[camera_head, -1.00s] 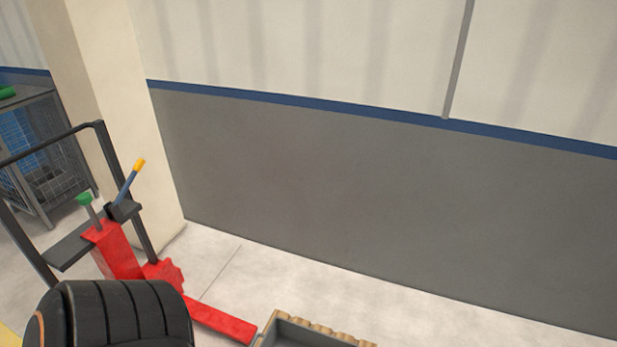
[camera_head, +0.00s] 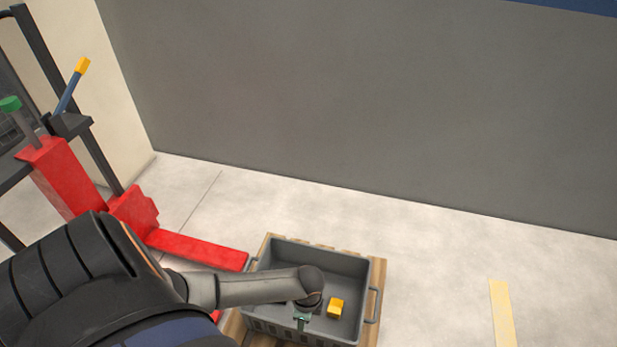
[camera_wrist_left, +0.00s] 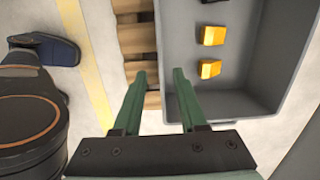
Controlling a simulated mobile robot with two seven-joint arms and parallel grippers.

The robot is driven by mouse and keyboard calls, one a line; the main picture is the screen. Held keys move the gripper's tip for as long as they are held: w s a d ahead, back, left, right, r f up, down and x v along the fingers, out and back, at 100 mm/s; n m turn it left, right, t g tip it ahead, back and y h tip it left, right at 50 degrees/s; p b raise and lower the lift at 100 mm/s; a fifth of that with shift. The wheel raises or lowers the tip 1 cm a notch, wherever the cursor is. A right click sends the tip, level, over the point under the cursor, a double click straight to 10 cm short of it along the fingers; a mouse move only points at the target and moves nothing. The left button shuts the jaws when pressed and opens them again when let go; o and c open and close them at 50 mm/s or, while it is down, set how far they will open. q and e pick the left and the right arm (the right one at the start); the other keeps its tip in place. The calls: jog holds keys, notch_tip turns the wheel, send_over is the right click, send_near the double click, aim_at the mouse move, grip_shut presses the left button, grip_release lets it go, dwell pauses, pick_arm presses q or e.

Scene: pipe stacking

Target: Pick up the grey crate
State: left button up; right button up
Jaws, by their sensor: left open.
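The grey crate (camera_head: 357,262) sits on a wooden pallet (camera_head: 373,305) at the bottom middle of the head view. A yellow block (camera_head: 336,308) lies inside it. In the left wrist view, the crate (camera_wrist_left: 258,50) fills the right side and holds two yellow blocks (camera_wrist_left: 212,36) (camera_wrist_left: 209,69). My left gripper (camera_wrist_left: 159,72) is open and empty, with its green fingers on either side of the line of the crate's wall. I cannot tell its height over the rim. In the head view, my left forearm crosses the crate and hides part of it, with the gripper (camera_head: 302,320) small below the wrist.
A red pallet truck (camera_head: 62,180) stands at the left, its red fork (camera_head: 198,249) reaching to the pallet. A grey wall (camera_head: 360,110) closes off the back. The floor right of the pallet is clear, apart from a pale yellow strip (camera_head: 503,312).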

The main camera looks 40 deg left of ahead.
aim_at(295, 329)
pick_arm(q)
jog(key=a+f+b, duration=0.1)
jog(key=f+b, duration=0.2)
jog(key=f, duration=0.1)
jog(key=a+f+b, duration=0.1)
jog(key=f+b, duration=0.2)
jog(key=f, duration=0.2)
jog(key=s+f+b, duration=0.1)
jog(key=f+b, duration=0.1)
jog(key=f, duration=0.2)
jog(key=shift+a+f+b, duration=0.2)
jog(key=shift+a+b, duration=0.2)
pick_arm(e)
notch_tip(295, 329, down, 9)
jog(key=a+n+y, duration=0.1)
jog(key=shift+s+g, duration=0.4)
jog(key=shift+s, duration=0.05)
jog(key=shift+a+r, duration=0.1)
jog(key=shift+r, duration=0.05)
pick_arm(q)
grip_shut()
pick_arm(e)
jog(key=shift+y, duration=0.3)
pick_arm(q)
jog(key=shift+w+r, duration=0.15)
